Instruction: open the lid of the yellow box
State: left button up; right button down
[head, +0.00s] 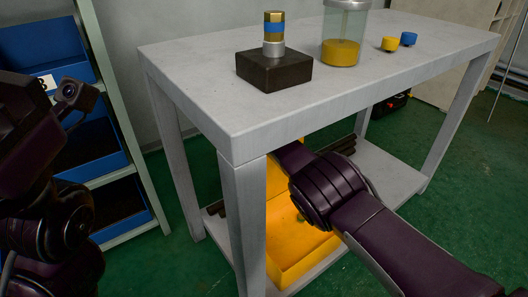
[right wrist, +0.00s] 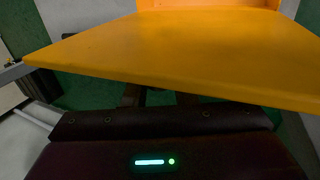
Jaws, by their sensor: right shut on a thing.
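The yellow box (head: 290,262) sits on the lower shelf of the grey table, partly hidden by a table leg and my right arm. Its inside shows from above, so its lid is raised. The lid (right wrist: 190,50) fills the upper part of the right wrist view as a wide yellow panel. My right gripper (right wrist: 158,97) is shut on the lid's near edge; its fingertips are mostly hidden under the panel. In the head view my right forearm reaches under the tabletop and hides that grip. My left arm is folded at the left, its fingers not visible.
The grey table (head: 205,100) has legs and a top edge close around my right arm. On top stand a dark block (head: 273,72) with a banded cylinder, a jar (head: 342,45) and small yellow and blue caps. A rack with blue bins (head: 42,45) stands left.

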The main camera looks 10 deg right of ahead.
jog(key=shift+f, duration=0.1)
jog(key=c, duration=1.2)
grip_release()
